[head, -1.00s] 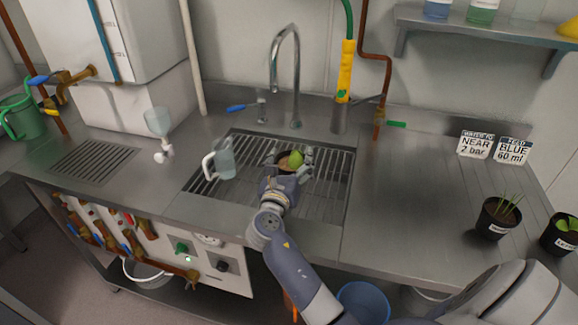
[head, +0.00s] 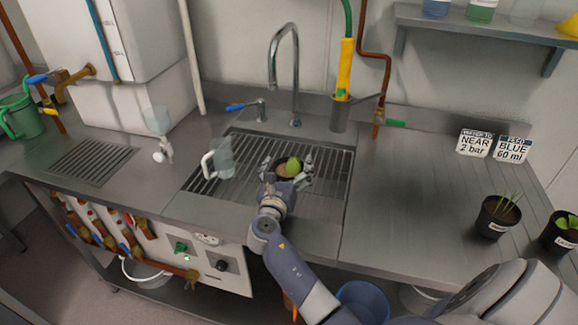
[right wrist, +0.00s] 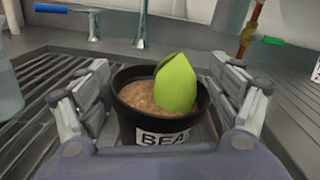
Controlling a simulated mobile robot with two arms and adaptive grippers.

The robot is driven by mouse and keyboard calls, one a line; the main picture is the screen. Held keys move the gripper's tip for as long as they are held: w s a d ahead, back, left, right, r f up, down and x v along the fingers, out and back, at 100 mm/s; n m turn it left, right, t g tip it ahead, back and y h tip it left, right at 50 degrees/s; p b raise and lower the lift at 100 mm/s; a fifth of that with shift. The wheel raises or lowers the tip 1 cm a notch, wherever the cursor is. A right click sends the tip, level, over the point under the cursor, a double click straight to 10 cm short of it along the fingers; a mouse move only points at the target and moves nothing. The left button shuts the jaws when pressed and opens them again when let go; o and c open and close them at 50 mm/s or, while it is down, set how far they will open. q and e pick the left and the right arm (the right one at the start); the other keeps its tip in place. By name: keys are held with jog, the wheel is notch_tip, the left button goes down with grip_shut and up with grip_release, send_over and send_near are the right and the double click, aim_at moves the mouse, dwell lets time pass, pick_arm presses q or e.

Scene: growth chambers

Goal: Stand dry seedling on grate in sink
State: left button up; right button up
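A black pot (right wrist: 126,124) with brown soil, a green leafy seedling (right wrist: 176,84) and a white label starting "BEA" stands upright in the right wrist view. In the head view the potted seedling (head: 292,166) is over the right half of the sink grate (head: 332,188) and appears to rest on it. My right gripper (head: 286,172) is around the pot, one finger on each side. Its fingers look spread, with slight gaps to the pot in the right wrist view (right wrist: 165,95). The pot's base is hidden. My left gripper is not in view.
A clear jug (head: 220,158) stands on the grate's left half. The tap (head: 294,80) rises behind the sink. Two potted plants, one with thin shoots (head: 498,214) and one at the right edge (head: 562,234), stand on the right counter. Counter between sink and pots is clear.

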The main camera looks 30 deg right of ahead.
dwell(0.3)
jog(key=shift+r, duration=0.2)
jog(key=b+v, duration=0.1)
jog(key=v, duration=0.9)
jog(key=shift+s+a+f, duration=0.15)
jog(key=shift+s+a, duration=0.05)
jog(key=shift+a, duration=0.1)
jog(key=shift+s+a, duration=0.45)
